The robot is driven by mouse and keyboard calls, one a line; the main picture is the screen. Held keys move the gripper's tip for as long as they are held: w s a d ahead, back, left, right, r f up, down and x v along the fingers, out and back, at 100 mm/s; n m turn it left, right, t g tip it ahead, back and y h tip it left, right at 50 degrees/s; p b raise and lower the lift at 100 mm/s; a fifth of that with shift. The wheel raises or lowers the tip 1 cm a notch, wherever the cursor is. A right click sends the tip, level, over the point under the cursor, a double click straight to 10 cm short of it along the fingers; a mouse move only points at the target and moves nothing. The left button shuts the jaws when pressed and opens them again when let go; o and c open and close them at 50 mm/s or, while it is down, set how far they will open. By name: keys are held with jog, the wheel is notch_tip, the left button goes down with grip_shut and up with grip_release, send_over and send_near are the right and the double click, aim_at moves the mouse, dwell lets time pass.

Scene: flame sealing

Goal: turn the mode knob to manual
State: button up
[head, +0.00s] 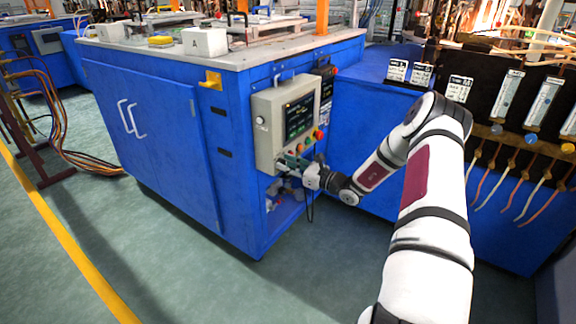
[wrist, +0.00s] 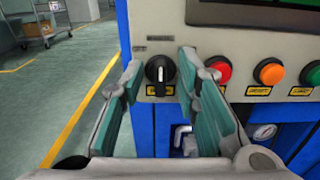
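The mode knob (wrist: 160,70) is a black rotary knob with a white pointer line, low on the grey control panel (head: 268,128). Its pointer stands about upright in the wrist view. The label text around it is too small to read. My gripper (wrist: 158,80) is open, with one teal-padded finger on each side of the knob in the wrist view. I cannot tell whether the pads touch it. In the head view my gripper (head: 294,163) is at the panel's lower edge and hides the knob.
A gauge (wrist: 264,132) sits below. The panel is mounted on a blue cabinet (head: 150,130).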

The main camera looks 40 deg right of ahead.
jog(key=v, duration=1.2)
dwell(0.3)
